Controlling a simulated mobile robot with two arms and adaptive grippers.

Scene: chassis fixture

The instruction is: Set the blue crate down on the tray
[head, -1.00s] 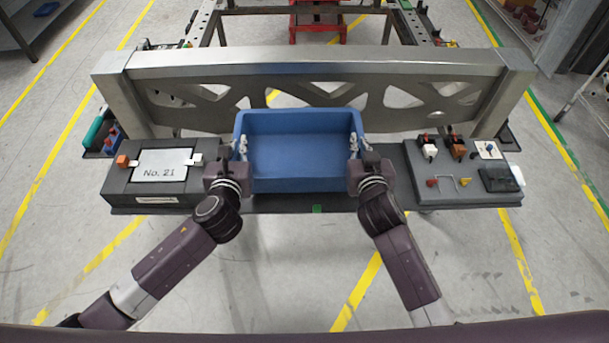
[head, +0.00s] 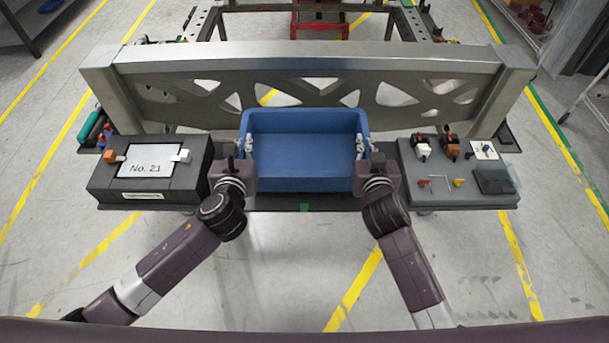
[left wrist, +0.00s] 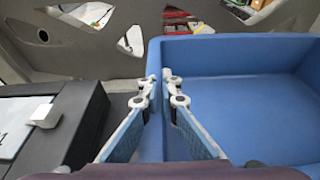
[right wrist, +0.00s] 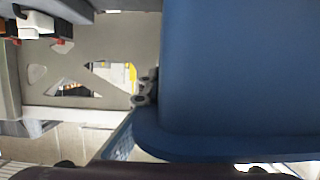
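The blue crate (head: 304,178) is upright and looks empty, between my two grippers in the head view. My left gripper (head: 243,147) is on its left wall; in the left wrist view one finger is outside and one inside that wall (left wrist: 156,90). My right gripper (head: 366,147) is on its right wall; the right wrist view shows one finger (right wrist: 143,95) against the crate, the other hidden by it. The dark tray (head: 270,204) shows as a strip at the crate's front. Whether the crate touches it is hidden.
A dark box with a "No. 21" card (head: 146,162) stands left of the crate. A grey panel (head: 462,197) with small connectors and switches lies to the right. A metal beam with cut-outs (head: 310,62) runs close behind.

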